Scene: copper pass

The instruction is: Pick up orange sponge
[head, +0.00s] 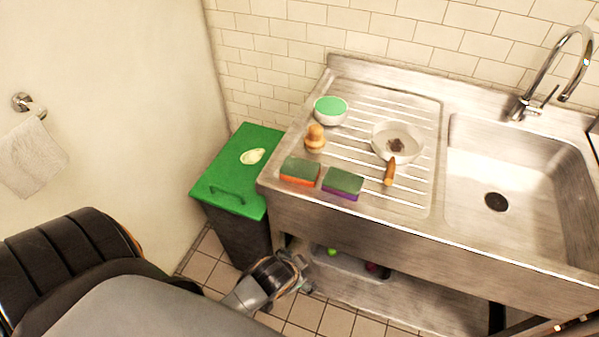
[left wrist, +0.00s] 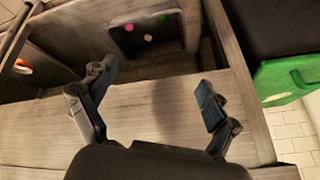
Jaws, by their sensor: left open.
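The orange sponge (head: 300,172) lies on the ribbed steel drainboard near its front left corner. It has a green top and orange sides. My left gripper (head: 292,268) is open and empty, in front of the sink unit and lower than the drainboard, beside the bin. The open fingers (left wrist: 155,88) also show in the left wrist view, with nothing between them. I cannot make out the sponge in that view. My right gripper is not in view.
A purple sponge (head: 343,183) with a green top lies just right of the orange one. A green-lidded bin (head: 225,180) stands left. The sink basin (head: 530,190) is empty.

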